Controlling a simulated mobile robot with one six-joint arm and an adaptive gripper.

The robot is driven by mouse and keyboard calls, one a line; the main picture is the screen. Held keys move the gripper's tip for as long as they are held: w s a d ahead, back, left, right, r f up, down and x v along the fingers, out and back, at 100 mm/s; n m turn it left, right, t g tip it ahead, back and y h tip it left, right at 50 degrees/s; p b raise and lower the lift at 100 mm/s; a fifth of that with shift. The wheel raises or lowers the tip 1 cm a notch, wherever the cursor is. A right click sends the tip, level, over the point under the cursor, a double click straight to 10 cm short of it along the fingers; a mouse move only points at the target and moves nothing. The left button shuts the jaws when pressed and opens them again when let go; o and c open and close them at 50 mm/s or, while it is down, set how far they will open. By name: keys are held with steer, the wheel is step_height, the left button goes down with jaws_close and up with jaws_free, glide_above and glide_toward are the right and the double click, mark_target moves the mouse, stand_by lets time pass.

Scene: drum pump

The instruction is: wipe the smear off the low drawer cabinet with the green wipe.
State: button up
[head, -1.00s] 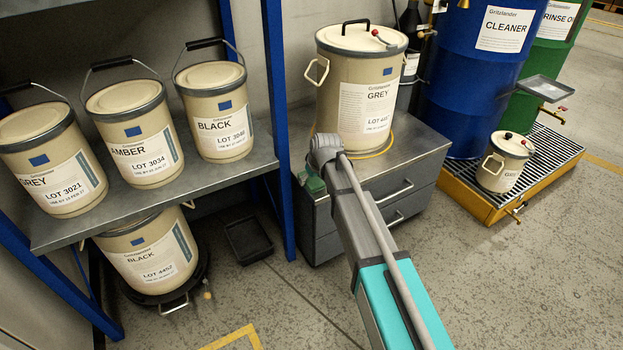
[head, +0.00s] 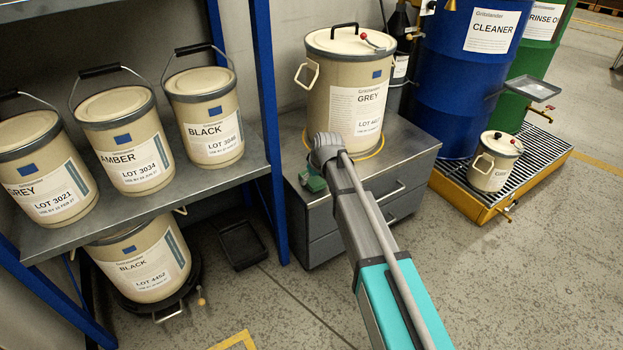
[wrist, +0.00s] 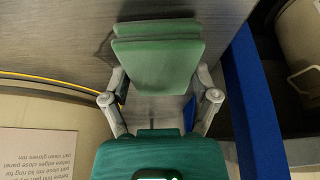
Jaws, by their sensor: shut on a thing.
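The low drawer cabinet (head: 404,166) is grey metal with two drawers and stands beside the shelf's blue post. My gripper (head: 312,181) is at the left part of its top, mostly behind my wrist. In the wrist view my gripper (wrist: 160,98) is shut on the green wipe (wrist: 158,66), a flat folded pad, over the grey cabinet top (wrist: 62,45). I cannot tell whether the wipe touches the top. A faint dark mark (wrist: 104,46) shows left of the wipe; whether it is the smear is unclear. My wrist hides part of the top in the head view.
A GREY pail (head: 345,85) stands on the cabinet, with a yellow hose or ring (head: 376,152) around its base. The blue shelf post (head: 268,120) rises close on the left. Shelf pails stand left, drums and a yellow-edged grate (head: 545,160) right.

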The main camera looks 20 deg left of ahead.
steer(key=shift+w+d+f, duration=0.1)
steer(key=shift+w+d, duration=1.05)
steer(key=shift+w, duration=0.05)
steer(key=shift+w+d, duration=1.15)
steer(key=shift+w, duration=0.1)
steer(key=shift+f, duration=0.1)
steer(key=shift+s, duration=0.1)
steer(key=shift+s+a, duration=1.2)
